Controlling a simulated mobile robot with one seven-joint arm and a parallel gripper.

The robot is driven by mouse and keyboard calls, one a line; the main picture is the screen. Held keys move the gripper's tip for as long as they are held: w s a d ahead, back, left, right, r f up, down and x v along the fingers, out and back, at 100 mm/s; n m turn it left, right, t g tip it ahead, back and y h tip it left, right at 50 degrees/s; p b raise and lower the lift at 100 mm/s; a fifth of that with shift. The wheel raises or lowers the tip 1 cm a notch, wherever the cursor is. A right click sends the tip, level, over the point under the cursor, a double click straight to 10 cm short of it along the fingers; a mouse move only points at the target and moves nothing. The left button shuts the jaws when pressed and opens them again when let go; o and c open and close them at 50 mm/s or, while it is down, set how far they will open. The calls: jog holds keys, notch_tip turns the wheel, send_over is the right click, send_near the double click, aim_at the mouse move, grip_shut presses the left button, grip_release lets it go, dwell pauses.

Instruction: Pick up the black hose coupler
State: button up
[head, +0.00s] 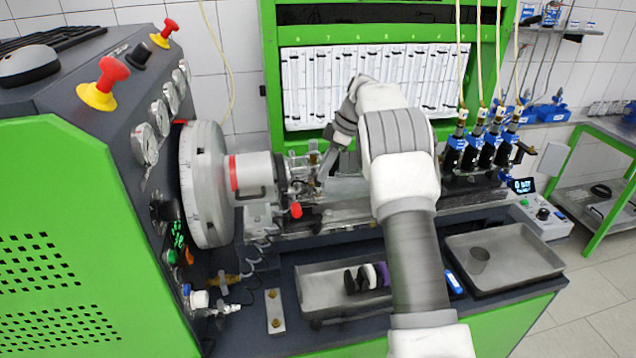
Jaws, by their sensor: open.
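Black pieces (350,281) lie at the right part of a shallow metal tray on the front bench, beside a white and purple part. One of them may be the black hose coupler, but they are too small to tell apart, and my arm hides what is to their right. My gripper (326,172) is up and back from that tray, above the pump bench by the metal fittings. It is small and partly hidden by my own wrist. It is open, and nothing shows between its fingers.
The front tray (318,276) has raised rims. The large flywheel (205,185) and red-tipped lever (296,210) are left of my gripper. Blue injectors (485,150) stand at right.

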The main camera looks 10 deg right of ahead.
aim_at(318, 184)
jog(key=p+x, duration=0.1)
jog(key=x, duration=0.3)
jog(key=shift+s+a+f, duration=0.1)
jog(key=shift+a+f, duration=0.05)
jog(key=shift+f, duration=0.15)
grip_shut()
